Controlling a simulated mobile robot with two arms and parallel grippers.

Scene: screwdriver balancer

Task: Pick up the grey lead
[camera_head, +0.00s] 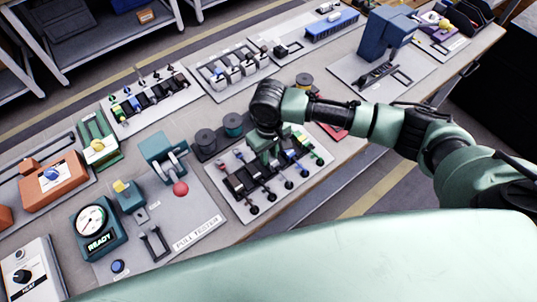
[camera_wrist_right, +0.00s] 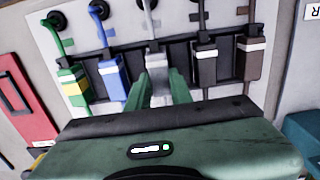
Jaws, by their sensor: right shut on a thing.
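The grey lead (camera_wrist_right: 156,62) is in the middle of a row of leads in the right wrist view, with its grey cable running up to a round black fitting. My right gripper (camera_wrist_right: 160,90) is shut on its grey plug, one green finger on each side. The plug is still in line with its neighbours at the dark rack. In the head view my right gripper (camera_head: 264,152) points down over the lead board (camera_head: 244,208) and hides most of the grey lead. My left gripper is not in view.
A pull tester (camera_head: 170,222) is to the left.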

